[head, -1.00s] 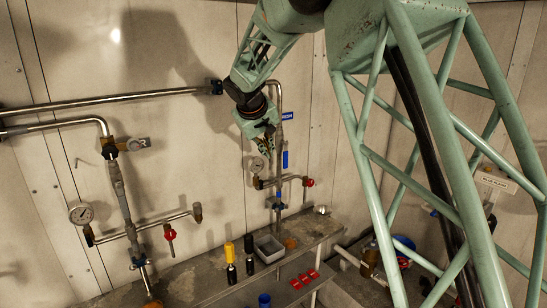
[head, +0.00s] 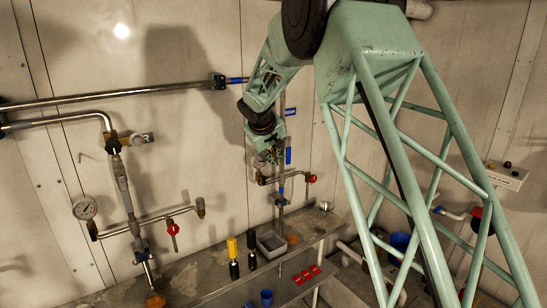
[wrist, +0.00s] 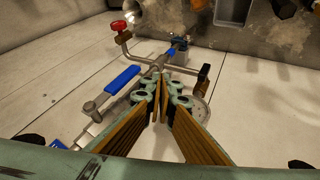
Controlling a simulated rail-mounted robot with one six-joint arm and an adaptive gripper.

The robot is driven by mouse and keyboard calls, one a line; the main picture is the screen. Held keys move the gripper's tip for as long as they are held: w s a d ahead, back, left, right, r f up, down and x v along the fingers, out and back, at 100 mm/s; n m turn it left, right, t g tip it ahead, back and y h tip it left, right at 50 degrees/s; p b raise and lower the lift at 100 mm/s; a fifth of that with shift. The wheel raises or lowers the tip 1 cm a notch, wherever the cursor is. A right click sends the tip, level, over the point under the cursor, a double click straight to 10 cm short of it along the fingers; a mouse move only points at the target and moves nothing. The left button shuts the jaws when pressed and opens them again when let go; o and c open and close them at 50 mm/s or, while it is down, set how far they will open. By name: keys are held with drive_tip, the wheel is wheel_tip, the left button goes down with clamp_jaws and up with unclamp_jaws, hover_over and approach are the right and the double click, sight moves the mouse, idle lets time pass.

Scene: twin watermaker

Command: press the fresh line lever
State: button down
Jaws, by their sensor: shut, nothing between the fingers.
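The blue lever (head: 288,155) of the fresh line stands upright on the right-hand pipe assembly, below a small blue label (head: 290,111). In the wrist view the blue lever (wrist: 122,80) lies left of my fingers, apart from them in the picture. My gripper (head: 270,155) is just left of the lever in the head view, pointing down in front of the pipework. In the wrist view my gripper (wrist: 162,84) is shut and empty, its fingertips overlapping the pipe. Whether the fingers touch any pipe is unclear.
A round gauge (wrist: 195,108) sits right of my fingers. A red-handled valve (head: 311,178) is on the branch to the right. Below is a shelf with a grey tray (head: 270,243) and yellow and black bottles (head: 232,248). Another pipe assembly with a gauge (head: 85,207) is at left.

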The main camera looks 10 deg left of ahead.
sight(289, 150)
drive_tip(key=shift+w+d+r, duration=0.1)
drive_tip(key=shift+w+d, duration=1.15)
drive_tip(key=shift+d, duration=0.25)
drive_tip(key=shift+b, duration=0.35)
